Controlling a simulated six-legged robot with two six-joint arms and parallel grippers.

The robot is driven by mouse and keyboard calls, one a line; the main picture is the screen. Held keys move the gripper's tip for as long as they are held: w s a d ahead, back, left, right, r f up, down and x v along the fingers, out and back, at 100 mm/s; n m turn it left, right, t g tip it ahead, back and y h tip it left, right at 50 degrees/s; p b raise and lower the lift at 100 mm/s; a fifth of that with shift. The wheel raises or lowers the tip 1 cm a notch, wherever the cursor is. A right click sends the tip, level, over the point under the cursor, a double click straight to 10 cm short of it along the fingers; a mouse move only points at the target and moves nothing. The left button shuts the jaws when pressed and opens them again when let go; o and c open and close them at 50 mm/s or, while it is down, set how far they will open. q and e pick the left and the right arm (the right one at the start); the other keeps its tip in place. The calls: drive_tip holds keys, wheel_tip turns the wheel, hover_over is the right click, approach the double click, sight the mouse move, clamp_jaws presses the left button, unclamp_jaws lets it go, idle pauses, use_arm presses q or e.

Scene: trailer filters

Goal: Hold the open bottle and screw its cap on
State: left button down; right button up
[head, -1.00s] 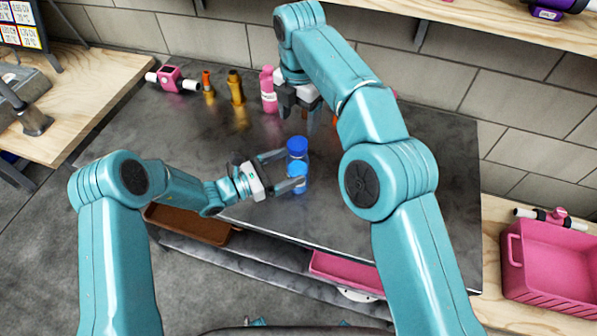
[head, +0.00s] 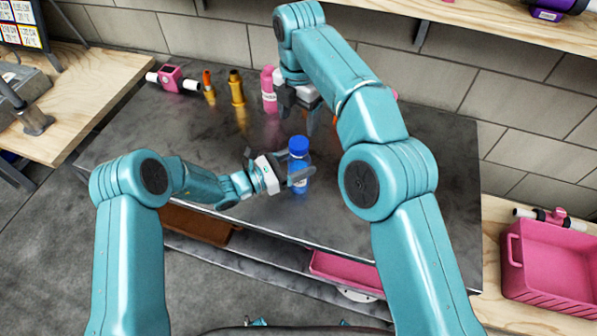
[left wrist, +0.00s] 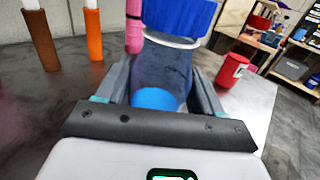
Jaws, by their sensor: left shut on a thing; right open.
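The bottle (head: 298,174) stands upright near the middle of the dark table, with a blue cap-like top (head: 298,146). In the left wrist view a ribbed blue top (left wrist: 180,16) sits above a white ring and a clear body (left wrist: 160,72) with blue low inside. I cannot tell whether the top is screwed tight. My left gripper (head: 300,174) comes from the left and is shut on the bottle's body, a finger on each side. My right gripper (head: 298,112) is open and empty, fingers pointing down, behind and above the bottle. Its arm hides part of the table.
A pink bottle (head: 268,92), an orange-brown bottle (head: 237,90) and a pink device (head: 172,79) stand along the back. A pink crate (head: 552,262) is at the right. A red container (left wrist: 232,70) shows in the left wrist view. The table's left part is clear.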

sight(300, 143)
drive_tip(key=n, duration=0.8)
drive_tip(key=shift+n, duration=0.3)
drive_tip(key=shift+s+d, duration=0.1)
drive_tip(key=shift+d, duration=0.05)
drive_tip(key=shift+f, duration=4)
